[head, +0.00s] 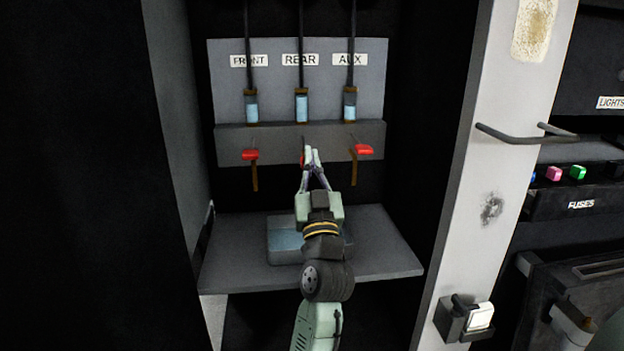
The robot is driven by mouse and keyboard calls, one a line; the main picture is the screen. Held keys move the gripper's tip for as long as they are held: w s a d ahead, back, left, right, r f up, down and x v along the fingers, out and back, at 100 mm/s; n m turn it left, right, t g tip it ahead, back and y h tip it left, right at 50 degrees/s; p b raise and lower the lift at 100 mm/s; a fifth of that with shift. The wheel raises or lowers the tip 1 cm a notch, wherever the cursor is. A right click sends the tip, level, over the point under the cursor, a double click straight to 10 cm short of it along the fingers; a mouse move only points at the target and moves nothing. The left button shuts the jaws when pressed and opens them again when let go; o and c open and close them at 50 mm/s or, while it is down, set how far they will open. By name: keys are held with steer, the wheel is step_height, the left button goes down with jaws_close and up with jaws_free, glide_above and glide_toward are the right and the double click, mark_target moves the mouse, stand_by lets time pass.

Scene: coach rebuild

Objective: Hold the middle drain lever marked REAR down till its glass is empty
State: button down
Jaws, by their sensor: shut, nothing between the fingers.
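The middle lever, marked REAR (302,159), is mostly hidden behind my gripper (312,152). My gripper is shut and empty, its tips at that lever; I cannot tell if they touch it. The REAR glass (301,106) above shows light blue liquid. The FRONT lever (250,154) and AUX lever (363,149) stand to either side. The FRONT glass (251,107) and AUX glass (350,105) also hold blue liquid.
A tray (283,257) with blue liquid sits on the grey shelf (385,252) under the levers, partly behind my arm. Cabinet walls stand close on both sides. A white post with a bent handle (522,134) is to the right, beside a FUSES panel (581,204).

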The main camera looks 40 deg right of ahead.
steer(key=f+t+b, duration=0.1)
steer(key=b, duration=0.2)
steer(key=shift+w+f, duration=0.1)
steer(key=shift+f, duration=0.05)
stand_by(3.4)
